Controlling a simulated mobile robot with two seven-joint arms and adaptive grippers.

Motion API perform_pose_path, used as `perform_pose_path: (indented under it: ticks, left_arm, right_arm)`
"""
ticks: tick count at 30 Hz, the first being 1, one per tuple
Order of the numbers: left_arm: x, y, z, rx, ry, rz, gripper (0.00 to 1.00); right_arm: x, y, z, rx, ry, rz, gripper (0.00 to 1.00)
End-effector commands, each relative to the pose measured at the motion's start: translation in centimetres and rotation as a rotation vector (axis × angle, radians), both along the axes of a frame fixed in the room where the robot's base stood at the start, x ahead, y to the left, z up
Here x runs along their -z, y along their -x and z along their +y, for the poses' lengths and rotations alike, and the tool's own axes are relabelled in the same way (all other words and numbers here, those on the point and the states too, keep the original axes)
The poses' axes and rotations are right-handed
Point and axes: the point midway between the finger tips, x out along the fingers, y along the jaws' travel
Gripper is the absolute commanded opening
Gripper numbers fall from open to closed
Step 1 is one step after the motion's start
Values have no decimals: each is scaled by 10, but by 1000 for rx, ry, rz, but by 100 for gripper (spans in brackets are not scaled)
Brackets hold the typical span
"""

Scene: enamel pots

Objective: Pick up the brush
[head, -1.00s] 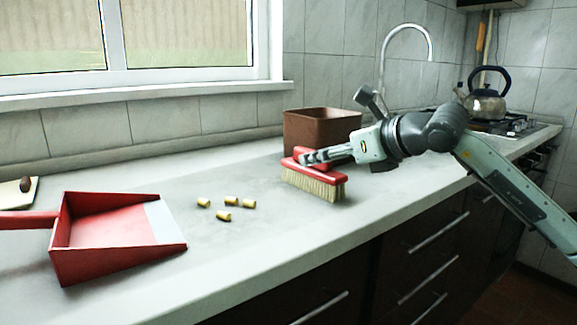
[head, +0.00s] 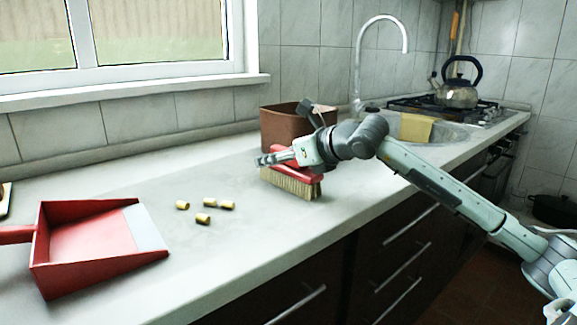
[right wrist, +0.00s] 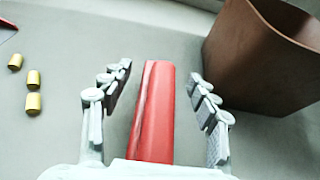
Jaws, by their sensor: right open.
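The brush (head: 292,182) has a red body and pale bristles and stands bristles down on the counter, in front of a brown box. In the right wrist view its red handle (right wrist: 154,112) lies between my fingers, with a gap on both sides. My right gripper (head: 268,159) is open at the handle, and it also shows in the right wrist view (right wrist: 160,88). The gripper and arm hide part of the brush in the head view. My left gripper is not in view.
The brown box (head: 284,128) stands close behind the brush, to the right of my fingers in the wrist view (right wrist: 262,60). Several corks (head: 203,218) and a red dustpan (head: 95,243) lie to the left. The sink and kettle (head: 457,93) are at the back right.

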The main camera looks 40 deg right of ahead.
Motion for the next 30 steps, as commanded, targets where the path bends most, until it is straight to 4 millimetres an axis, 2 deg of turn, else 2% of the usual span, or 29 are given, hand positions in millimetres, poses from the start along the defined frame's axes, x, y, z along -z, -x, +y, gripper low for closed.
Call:
perform_pose_path:
  ticks: [7, 21, 30]
  left_arm:
    - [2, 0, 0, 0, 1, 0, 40]
    - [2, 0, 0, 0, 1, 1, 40]
    - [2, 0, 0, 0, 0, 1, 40]
  right_arm:
    - [1, -1, 0, 0, 1, 0, 60]
    - [0, -1, 0, -1, 2, -1, 4]
    - [-3, -1, 0, -1, 1, -3, 4]
